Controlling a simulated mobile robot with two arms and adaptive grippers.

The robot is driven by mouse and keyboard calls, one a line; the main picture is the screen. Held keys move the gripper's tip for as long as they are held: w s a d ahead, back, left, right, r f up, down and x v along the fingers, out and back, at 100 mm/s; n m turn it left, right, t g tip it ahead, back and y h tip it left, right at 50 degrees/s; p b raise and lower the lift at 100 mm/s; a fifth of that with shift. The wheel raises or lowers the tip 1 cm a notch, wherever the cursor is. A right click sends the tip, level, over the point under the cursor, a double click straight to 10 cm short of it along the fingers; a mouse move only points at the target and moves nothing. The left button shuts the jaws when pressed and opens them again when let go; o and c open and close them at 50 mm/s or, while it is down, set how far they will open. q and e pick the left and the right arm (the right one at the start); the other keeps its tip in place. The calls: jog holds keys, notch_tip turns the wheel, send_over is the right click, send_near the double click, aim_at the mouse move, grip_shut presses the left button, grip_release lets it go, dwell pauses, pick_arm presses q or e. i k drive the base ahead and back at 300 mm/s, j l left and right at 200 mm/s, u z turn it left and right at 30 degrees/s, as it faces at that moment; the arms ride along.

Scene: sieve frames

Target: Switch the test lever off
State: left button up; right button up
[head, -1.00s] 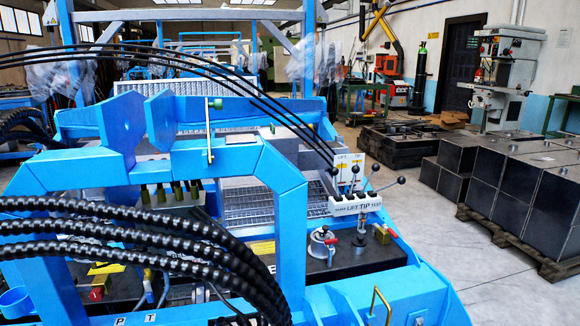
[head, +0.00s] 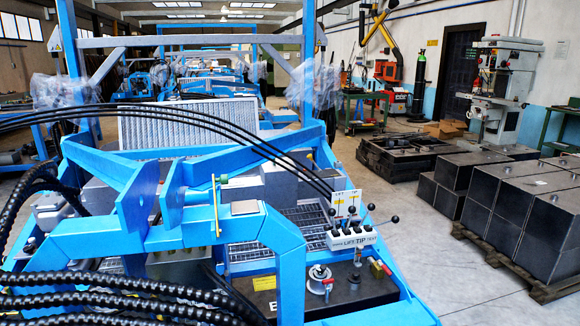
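A white lever block (head: 352,241) marked "LIFT TIP TEST" sits on the right side of a blue machine frame. Several levers with black ball knobs rise from it. The rightmost lever, nearest the word "TEST", leans to the right, and its knob (head: 395,219) sticks out past the block. Another knob (head: 371,207) stands up just left of it. The levers are too small to tell any on or off setting. A white and yellow label plate (head: 346,200) stands behind them. Neither of my grippers is in view, and nothing touches the levers.
A red-handled valve (head: 328,284) and a round fitting (head: 319,273) sit below the block. Thick black hoses (head: 120,303) cross the lower left. Dark metal boxes (head: 515,195) stand on a pallet at right. Grey floor (head: 430,245) between is clear.

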aim_at(394, 219)
jog(key=i+l+u, duration=0.25)
jog(key=l, duration=1)
jog(key=i+l+u, duration=0.3)
jog(key=l, duration=1)
jog(key=l+u, duration=0.25)
jog(key=l, duration=1.05)
jog(key=k, duration=0.05)
